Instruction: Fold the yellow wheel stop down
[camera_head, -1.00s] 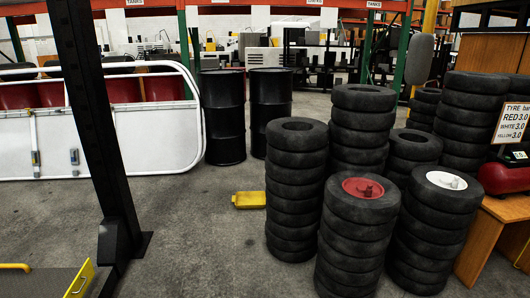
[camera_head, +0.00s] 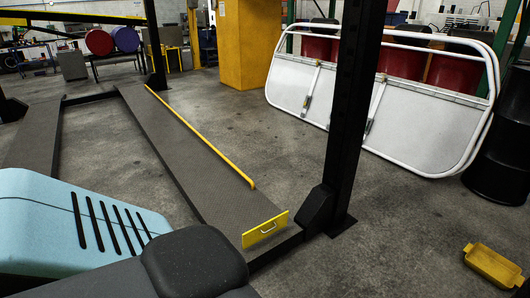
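The yellow wheel stop (camera_head: 265,229) is a small flat plate with a pale handle on its face. It stands upright across the near end of the grey lift runway (camera_head: 200,170), just left of the foot of the black post. Its face is turned toward me and nothing touches it. Neither my left nor my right gripper is in view.
The black post (camera_head: 350,110) rises right beside the runway end. A yellow rail (camera_head: 200,138) runs along the runway's right edge. A yellow tray (camera_head: 493,264) lies on the floor at right. A white panel (camera_head: 390,105) leans behind. Floor between is clear.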

